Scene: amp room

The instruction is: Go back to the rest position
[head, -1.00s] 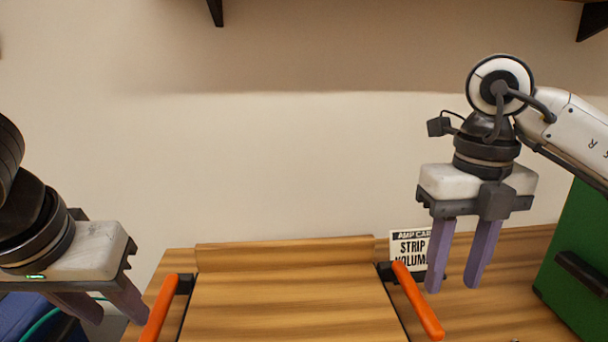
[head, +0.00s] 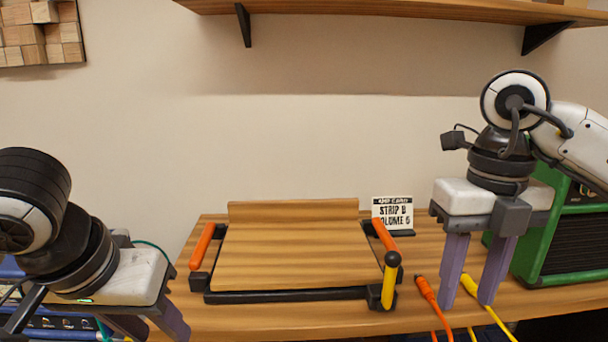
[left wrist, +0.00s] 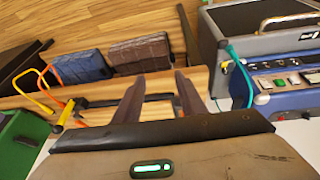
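My left gripper (head: 155,322) is at the lower left of the head view, beside the left end of the wooden bench. In the left wrist view its two fingers (left wrist: 159,82) are spread with nothing between them. My right gripper (head: 466,285) hangs fingers-down at the right, in front of the green amp.
A wooden board (head: 290,262) with orange levers (head: 203,245) and a yellow lever (head: 389,285) occupies the bench middle. A small sign (head: 392,212) stands behind it. A green amp (head: 560,240) is at right. A shelf (head: 400,8) hangs above. A blue amp (left wrist: 285,90) is beside my left gripper.

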